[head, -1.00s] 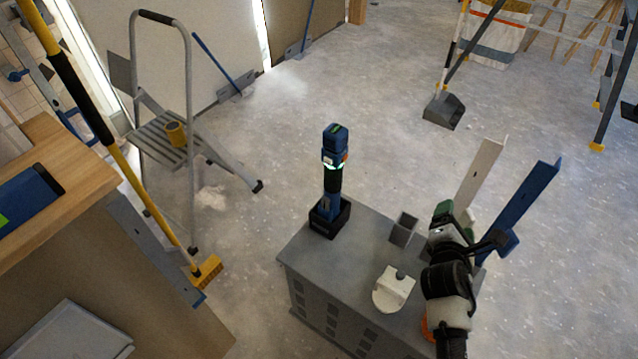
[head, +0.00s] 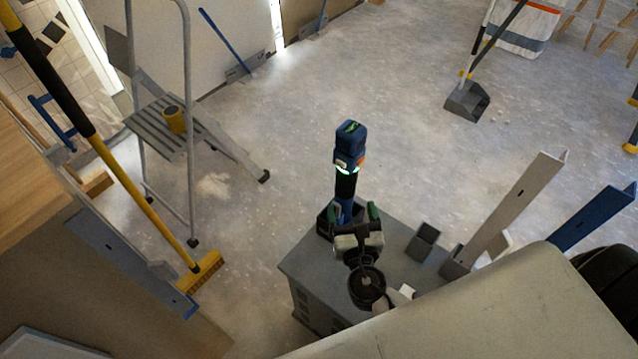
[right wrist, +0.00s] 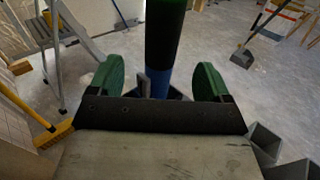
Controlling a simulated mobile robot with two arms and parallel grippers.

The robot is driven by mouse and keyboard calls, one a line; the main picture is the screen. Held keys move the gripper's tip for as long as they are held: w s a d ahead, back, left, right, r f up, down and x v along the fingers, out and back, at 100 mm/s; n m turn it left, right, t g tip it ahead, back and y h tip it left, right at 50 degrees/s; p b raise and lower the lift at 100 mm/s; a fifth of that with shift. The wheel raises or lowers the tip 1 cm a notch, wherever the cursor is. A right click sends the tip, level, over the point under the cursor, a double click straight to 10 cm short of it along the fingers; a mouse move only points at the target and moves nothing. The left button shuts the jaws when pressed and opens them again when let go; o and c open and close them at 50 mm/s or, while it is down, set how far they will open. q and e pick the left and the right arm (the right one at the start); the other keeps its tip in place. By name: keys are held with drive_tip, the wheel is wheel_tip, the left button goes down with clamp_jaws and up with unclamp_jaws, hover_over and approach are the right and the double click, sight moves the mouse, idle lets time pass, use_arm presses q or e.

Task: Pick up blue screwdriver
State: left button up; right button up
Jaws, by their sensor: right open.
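The blue screwdriver (head: 349,150) stands upright in a black holder (head: 323,222) on the grey cabinet. It has a blue top block, a lit band and a dark grip. My right gripper (head: 354,212) is open at the screwdriver's lower part, just above the cabinet. In the right wrist view, the screwdriver's shaft (right wrist: 165,45) rises between the two green fingers, with a gap on each side. Its top is cut off there. My left gripper is out of view.
The grey cabinet (head: 300,270) also carries a small grey open box (head: 423,241) to the right, near upright white and blue panels (head: 515,212). A step ladder (head: 160,120) and yellow broom (head: 205,268) stand to the left.

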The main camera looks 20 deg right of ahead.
sight(346, 188)
drive_tip(key=x, duration=0.4)
drive_tip(key=shift+w+r, duration=0.15)
drive_tip(key=shift+w, duration=0.1)
drive_tip(key=x, duration=0.5)
drive_tip(key=shift+w+d+p, duration=0.3)
drive_tip(key=shift+w, duration=0.05)
drive_tip(key=c, duration=1.4)
clamp_jaws()
wheel_tip(346, 188, up, 9)
drive_tip(key=p, duration=0.5)
drive_tip(key=shift+r, duration=0.45)
